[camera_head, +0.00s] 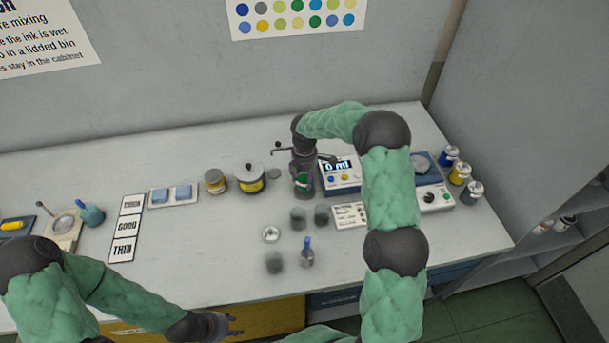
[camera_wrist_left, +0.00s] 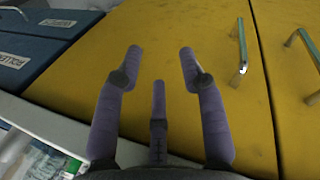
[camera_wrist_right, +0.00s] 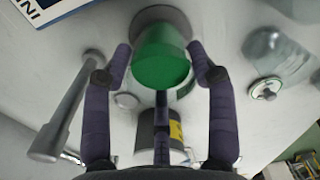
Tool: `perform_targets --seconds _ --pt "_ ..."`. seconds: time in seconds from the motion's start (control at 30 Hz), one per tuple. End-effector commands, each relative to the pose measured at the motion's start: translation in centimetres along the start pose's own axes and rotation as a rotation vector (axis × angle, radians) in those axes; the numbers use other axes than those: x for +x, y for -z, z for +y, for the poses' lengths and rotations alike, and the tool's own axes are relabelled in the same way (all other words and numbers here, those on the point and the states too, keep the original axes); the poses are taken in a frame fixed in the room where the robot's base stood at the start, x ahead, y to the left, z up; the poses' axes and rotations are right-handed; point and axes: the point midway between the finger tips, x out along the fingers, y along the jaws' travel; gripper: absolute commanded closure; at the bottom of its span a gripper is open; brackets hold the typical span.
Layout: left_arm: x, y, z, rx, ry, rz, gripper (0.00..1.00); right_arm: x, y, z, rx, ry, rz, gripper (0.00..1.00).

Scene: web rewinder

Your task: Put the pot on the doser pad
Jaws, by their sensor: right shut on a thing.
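The pot (camera_wrist_right: 162,58) is a green cylinder between the fingers of my right gripper (camera_wrist_right: 160,62), which is shut on it. In the head view a green patch of the pot (camera_head: 301,180) shows among the dark fingers. A round grey disc (camera_wrist_right: 172,18), possibly the doser pad, lies just beyond the pot in the right wrist view. I cannot tell whether they touch. The doser unit (camera_head: 340,175) with a "0 ml" display stands right of my right gripper. My left gripper (camera_head: 232,325) is empty and open in front of yellow cabinet doors (camera_wrist_left: 210,30).
A grey lever arm (camera_wrist_right: 72,105) stands close to my right gripper. Several ink bottles (camera_head: 460,173) stand far right.

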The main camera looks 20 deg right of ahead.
Motion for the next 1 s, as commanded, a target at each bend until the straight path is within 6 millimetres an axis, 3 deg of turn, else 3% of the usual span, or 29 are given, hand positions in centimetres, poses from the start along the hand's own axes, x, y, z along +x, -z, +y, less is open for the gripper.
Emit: perform_targets --seconds 1.0 --pt "0.38 0.02 -0.14 0.000 0.000 0.000 0.60 0.96 -0.05 0.02 0.001 -0.001 -0.001 0.81"
